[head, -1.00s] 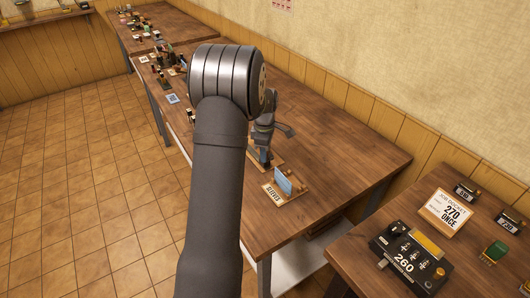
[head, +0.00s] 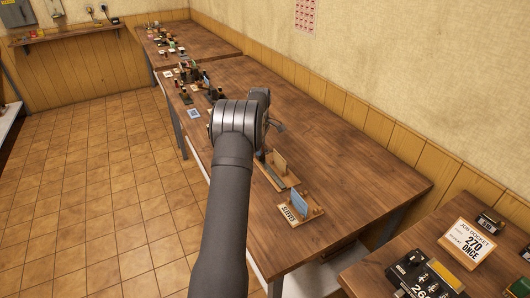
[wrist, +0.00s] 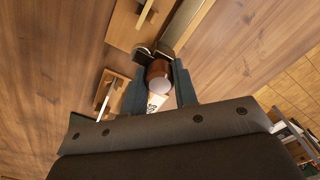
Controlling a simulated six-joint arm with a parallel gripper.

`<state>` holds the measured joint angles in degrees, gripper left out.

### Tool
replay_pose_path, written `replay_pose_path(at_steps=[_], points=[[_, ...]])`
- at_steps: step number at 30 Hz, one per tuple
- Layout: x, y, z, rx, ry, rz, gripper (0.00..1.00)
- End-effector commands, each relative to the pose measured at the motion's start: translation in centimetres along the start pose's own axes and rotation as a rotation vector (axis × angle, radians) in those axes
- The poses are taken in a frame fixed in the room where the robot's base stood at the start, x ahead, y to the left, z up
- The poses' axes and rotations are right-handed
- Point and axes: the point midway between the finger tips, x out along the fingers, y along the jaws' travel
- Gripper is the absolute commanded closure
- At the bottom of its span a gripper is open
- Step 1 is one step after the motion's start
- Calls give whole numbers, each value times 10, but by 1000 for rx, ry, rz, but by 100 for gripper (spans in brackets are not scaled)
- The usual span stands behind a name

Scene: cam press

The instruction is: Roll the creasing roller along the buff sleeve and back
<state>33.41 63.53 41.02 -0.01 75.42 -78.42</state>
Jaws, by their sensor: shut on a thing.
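In the wrist view my gripper (wrist: 157,88) is shut on a brown, round thing with a pale end, which looks like the handle of the creasing roller (wrist: 158,70). Its lower part is hidden. In the head view my arm hides most of the gripper and what it holds.
A job docket (head: 468,243) reading 270 ONCE and a dark counter box (head: 422,277) are on the near right table. The bench's right side is clear.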

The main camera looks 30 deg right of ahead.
Motion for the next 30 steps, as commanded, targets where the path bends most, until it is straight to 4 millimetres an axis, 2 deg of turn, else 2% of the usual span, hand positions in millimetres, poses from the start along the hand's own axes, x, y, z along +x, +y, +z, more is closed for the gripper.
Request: replay_pose_path(at_steps=[16, 17, 20, 30], points=[[0, 8, -8, -1, 3, 7, 100], [-1, 9, -9, -1, 3, 8, 72], [-1, 8, -8, -1, 3, 6, 52], [-3, 7, -7, 0, 1, 3, 51]])
